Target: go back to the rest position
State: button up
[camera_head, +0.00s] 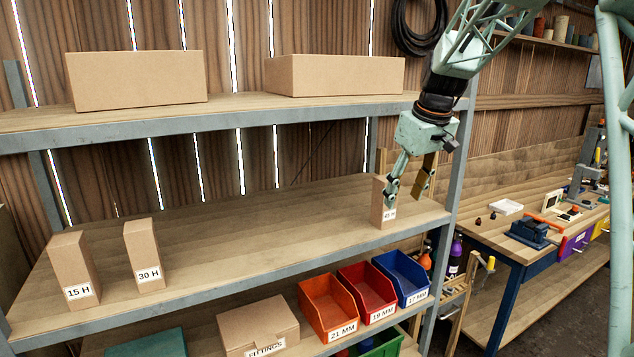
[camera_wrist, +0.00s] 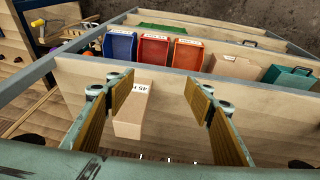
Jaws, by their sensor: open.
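My gripper (camera_head: 407,190) is open at the right end of the middle shelf (camera_head: 250,240). Its two fingers reach down beside a tall cardboard box labelled 45 H (camera_head: 379,203), which stands upright on the shelf. In the wrist view the box (camera_wrist: 130,118) lies between the two spread fingers of my gripper (camera_wrist: 151,92), nearer the left one, with a wide gap to the right one. Whether the left finger touches the box I cannot tell.
Boxes labelled 15 H (camera_head: 75,268) and 30 H (camera_head: 143,253) stand at the shelf's left. A shelf post (camera_head: 460,165) stands right of my gripper. Coloured bins (camera_head: 335,305) sit below. A workbench (camera_head: 510,232) is at right.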

jog(key=s+a+m+b, duration=0.25)
jog(key=s+b, duration=0.45)
jog(key=s, duration=2.1)
jog(key=s+f+m+b, duration=0.1)
jog(key=s+f, duration=0.3)
jog(key=s, duration=0.5)
jog(key=s+f+m+b, duration=0.1)
jog(key=s+f+b, duration=0.2)
jog(key=s, duration=0.6)
jog(key=s+f+m+h+b, duration=0.1)
jog(key=s+f+b, duration=0.1)
jog(key=s+f, duration=0.3)
jog(key=s, duration=0.4)
jog(key=shift+t, duration=0.3)
